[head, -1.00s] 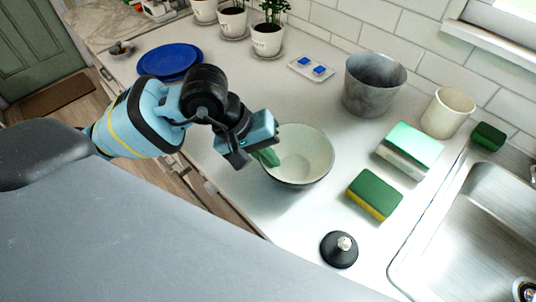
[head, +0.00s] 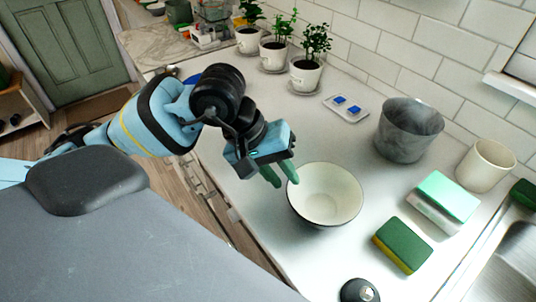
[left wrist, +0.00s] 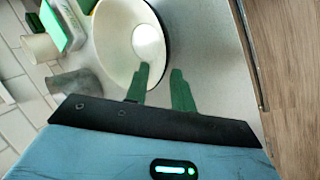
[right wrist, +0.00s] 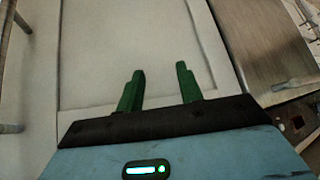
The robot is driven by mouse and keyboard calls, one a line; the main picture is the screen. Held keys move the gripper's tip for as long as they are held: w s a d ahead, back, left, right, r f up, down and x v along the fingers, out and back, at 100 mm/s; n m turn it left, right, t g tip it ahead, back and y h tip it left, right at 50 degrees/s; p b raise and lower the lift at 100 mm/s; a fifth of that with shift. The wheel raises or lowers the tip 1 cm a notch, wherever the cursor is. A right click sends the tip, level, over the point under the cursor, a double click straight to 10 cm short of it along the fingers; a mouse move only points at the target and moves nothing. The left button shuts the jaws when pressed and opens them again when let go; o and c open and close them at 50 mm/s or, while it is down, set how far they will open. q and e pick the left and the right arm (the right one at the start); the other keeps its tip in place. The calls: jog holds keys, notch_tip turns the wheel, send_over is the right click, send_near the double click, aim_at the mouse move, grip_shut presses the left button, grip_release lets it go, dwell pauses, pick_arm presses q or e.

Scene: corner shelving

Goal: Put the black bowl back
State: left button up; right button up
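The bowl (head: 325,196) has a pale cream inside and a thin dark rim and outside. It stands upright on the pale counter. My left gripper (head: 281,175) is open at the bowl's left edge, fingers pointing down. In the left wrist view the bowl (left wrist: 112,40) lies ahead; one finger of the left gripper (left wrist: 160,78) overlaps its rim and the other is outside it. Whether the fingers touch the rim is unclear. My right gripper (right wrist: 158,85) is open and empty, facing a pale panelled surface away from the counter.
Potted plants (head: 305,75) and a small tray with blue pieces (head: 345,107) are behind. Counter between bowl and plants is clear.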

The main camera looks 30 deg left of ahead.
pick_arm(q)
jog(key=v, duration=0.6)
jog(key=shift+d+f, duration=0.1)
jog(key=shift+d, duration=0.05)
